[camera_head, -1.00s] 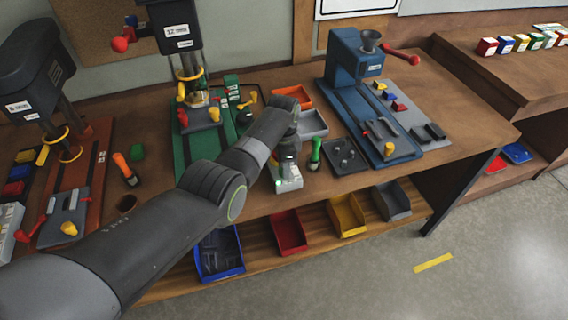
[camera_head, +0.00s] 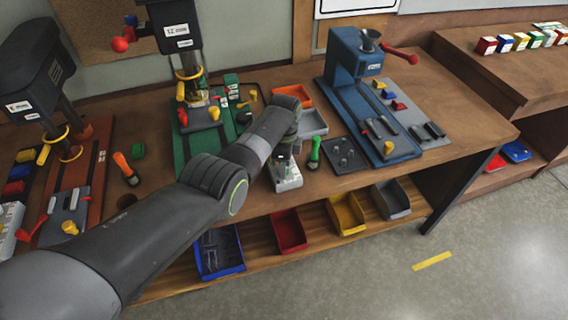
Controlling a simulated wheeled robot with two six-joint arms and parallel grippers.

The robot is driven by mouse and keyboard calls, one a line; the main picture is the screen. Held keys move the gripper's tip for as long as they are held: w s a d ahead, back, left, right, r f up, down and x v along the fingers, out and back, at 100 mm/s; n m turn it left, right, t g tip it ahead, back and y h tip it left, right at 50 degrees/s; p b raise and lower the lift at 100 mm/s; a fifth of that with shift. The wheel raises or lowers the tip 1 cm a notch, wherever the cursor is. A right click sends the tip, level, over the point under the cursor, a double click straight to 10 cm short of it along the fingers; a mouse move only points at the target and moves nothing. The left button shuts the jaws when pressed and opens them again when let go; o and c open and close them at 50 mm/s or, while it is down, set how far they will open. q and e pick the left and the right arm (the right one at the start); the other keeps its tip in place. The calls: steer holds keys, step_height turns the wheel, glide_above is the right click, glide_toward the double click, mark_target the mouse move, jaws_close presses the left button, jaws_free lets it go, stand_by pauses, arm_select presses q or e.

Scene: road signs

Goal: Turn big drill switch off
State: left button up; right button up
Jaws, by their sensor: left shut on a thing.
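The big drill (camera_head: 176,25) stands at the back on a green base (camera_head: 180,150), with a yellow ring round its column. A small light-grey box (camera_head: 288,181), which looks like a switch box, sits near the table's front edge. My left gripper (camera_head: 284,160) points down at the back of this box. It is shut on a small part there, which the fingers mostly hide. A small green spot shows by the fingertips. The switch's position is too small to tell. My right gripper is not in view.
A green-handled tool (camera_head: 314,152) and a dark plate with holes (camera_head: 344,155) lie right of the box. Orange (camera_head: 291,96) and grey (camera_head: 312,122) bins stand behind. A blue machine (camera_head: 352,58) is at right, another drill (camera_head: 36,68) at left. Coloured bins fill the lower shelf.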

arm_select(q)
steer(key=shift+r, duration=0.1)
steer(key=o, duration=1)
steer(key=shift+c, duration=0.2)
steer(key=shift+w+r, duration=0.1)
steer(key=shift+r, duration=0.5)
step_height(320, 180, up, 16)
steer(key=b, duration=0.1)
steer(key=shift+w, duration=0.3)
